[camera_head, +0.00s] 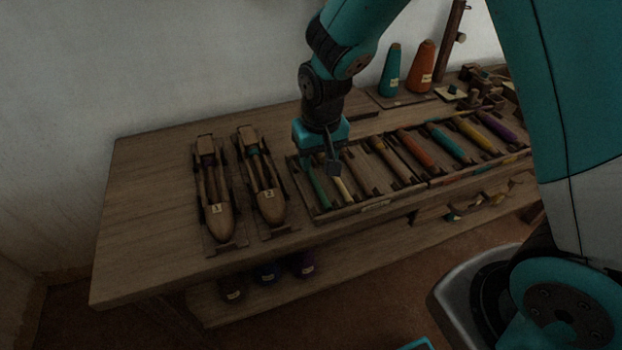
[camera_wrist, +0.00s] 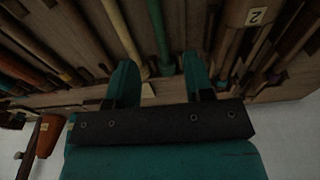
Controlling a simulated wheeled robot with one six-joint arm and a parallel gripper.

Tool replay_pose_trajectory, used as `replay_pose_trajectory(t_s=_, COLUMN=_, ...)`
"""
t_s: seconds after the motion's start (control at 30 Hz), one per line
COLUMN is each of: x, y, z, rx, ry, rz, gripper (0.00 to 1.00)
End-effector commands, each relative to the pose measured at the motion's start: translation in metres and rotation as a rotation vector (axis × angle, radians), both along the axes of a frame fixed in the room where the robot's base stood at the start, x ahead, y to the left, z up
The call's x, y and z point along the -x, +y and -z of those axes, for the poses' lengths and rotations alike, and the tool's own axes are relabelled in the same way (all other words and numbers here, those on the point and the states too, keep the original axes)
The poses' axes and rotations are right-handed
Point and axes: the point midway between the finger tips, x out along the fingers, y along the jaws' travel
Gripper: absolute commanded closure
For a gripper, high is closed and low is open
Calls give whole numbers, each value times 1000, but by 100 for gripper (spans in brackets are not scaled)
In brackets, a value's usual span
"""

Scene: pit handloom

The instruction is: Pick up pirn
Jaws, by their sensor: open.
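Several pirns lie side by side in a long wooden tray (camera_head: 375,206) on the table. At its left end are a green pirn (camera_head: 318,187) and a cream pirn (camera_head: 342,188). To their right, an orange pirn (camera_head: 415,148), a teal pirn (camera_head: 446,142), a yellow pirn (camera_head: 474,133) and a purple pirn (camera_head: 496,126) show. My gripper (camera_head: 333,170) hangs over the tray's left end and hides part of the pirns there. In the wrist view my gripper (camera_wrist: 160,68) is open, with the ends of the green pirn (camera_wrist: 159,30) and cream pirn (camera_wrist: 122,33) between its fingers. Contact cannot be told.
Two wooden shuttles, labelled 1 (camera_head: 218,215) and 2 (camera_head: 270,204), lie left of the tray. A teal cone (camera_head: 390,72) and an orange cone (camera_head: 420,68) stand behind it. Dark spools (camera_head: 266,272) sit on a lower shelf. The table's left end (camera_head: 145,215) is clear.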

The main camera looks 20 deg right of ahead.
Motion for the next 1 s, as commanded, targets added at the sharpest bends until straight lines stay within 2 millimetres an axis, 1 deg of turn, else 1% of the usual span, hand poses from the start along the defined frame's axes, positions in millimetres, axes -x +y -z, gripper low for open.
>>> replay_pose_trajectory(t_s=0.03, x=-1, y=0, z=12, rx=0, ry=2, rz=0, gripper=52)
replay_pose_trajectory(t_s=0.1, x=-2, y=0, z=21, rx=0, ry=1, rz=0, gripper=52)
replay_pose_trajectory(t_s=0.33, x=-6, y=0, z=36, rx=-1, ry=0, rz=0, gripper=52)
replay_pose_trajectory(t_s=0.5, x=-16, y=-2, z=62, rx=0, ry=2, rz=0, gripper=52)
replay_pose_trajectory(t_s=0.6, x=-18, y=-2, z=74, rx=0, ry=1, rz=-1, gripper=52)
replay_pose_trajectory(t_s=0.73, x=-19, y=-2, z=80, rx=-1, ry=-1, rz=-1, gripper=52)
replay_pose_trajectory(t_s=0.93, x=-19, y=-2, z=80, rx=-1, ry=-1, rz=-1, gripper=52)
replay_pose_trajectory(t_s=0.97, x=-19, y=-2, z=80, rx=-1, ry=-1, rz=-1, gripper=59)
replay_pose_trajectory(t_s=1.0, x=-19, y=-2, z=80, rx=-1, ry=-1, rz=-1, gripper=68)
